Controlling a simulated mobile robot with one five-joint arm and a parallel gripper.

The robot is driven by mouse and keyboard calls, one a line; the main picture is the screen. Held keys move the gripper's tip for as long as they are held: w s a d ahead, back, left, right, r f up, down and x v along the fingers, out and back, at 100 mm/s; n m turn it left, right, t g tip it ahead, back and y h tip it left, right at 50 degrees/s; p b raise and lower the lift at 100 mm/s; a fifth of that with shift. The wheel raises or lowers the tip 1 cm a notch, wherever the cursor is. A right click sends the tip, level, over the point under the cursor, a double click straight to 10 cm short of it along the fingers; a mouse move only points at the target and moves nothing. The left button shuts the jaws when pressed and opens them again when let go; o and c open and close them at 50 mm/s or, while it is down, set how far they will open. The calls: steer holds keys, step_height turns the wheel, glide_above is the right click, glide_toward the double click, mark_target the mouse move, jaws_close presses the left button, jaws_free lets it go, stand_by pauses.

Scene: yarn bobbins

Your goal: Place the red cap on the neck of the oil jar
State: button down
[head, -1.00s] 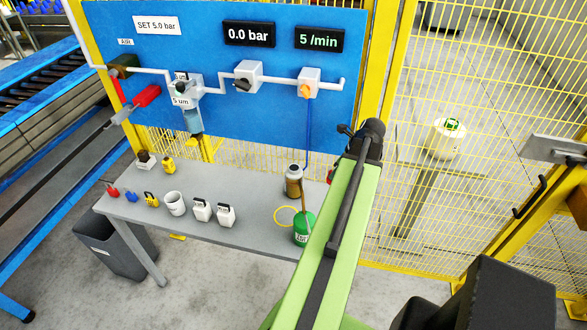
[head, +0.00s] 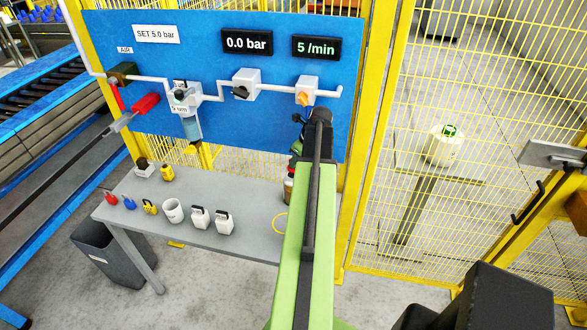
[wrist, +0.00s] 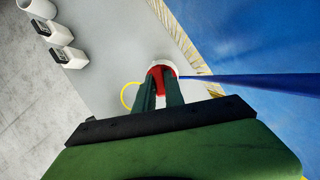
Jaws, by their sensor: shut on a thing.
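My gripper (wrist: 161,82) is shut on the red cap (wrist: 158,74), which sits between its two dark green fingers in the wrist view. In the head view a small bit of red (head: 293,161) shows at the left edge of my arm, just over the oil jar (head: 288,186). The jar stands at the right end of the grey table, partly hidden by my arm. A pale round edge shows around the cap in the wrist view. I cannot tell whether the cap touches the jar's neck.
The grey table (head: 187,215) bears a white mug (head: 173,210), two white padlock-like blocks (head: 224,222) and small coloured locks. A yellow ring (wrist: 128,95) lies near the jar. The blue panel (head: 215,80) stands behind, and a blue hose (wrist: 245,80) runs close to my gripper.

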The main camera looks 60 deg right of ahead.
steer(key=b+x, duration=0.4)
steer(key=shift+s+f, duration=0.15)
steer(key=shift+s, duration=0.25)
steer(key=shift+r, duration=0.25)
steer(key=shift+f, duration=0.2)
steer(key=c, duration=1.4)
jaws_free()
steer(key=shift+c, duration=0.2)
steer(key=p+v, duration=0.7)
steer(key=v, duration=0.1)
steer(key=shift+w+p, duration=0.2)
steer(key=shift+p, duration=0.1)
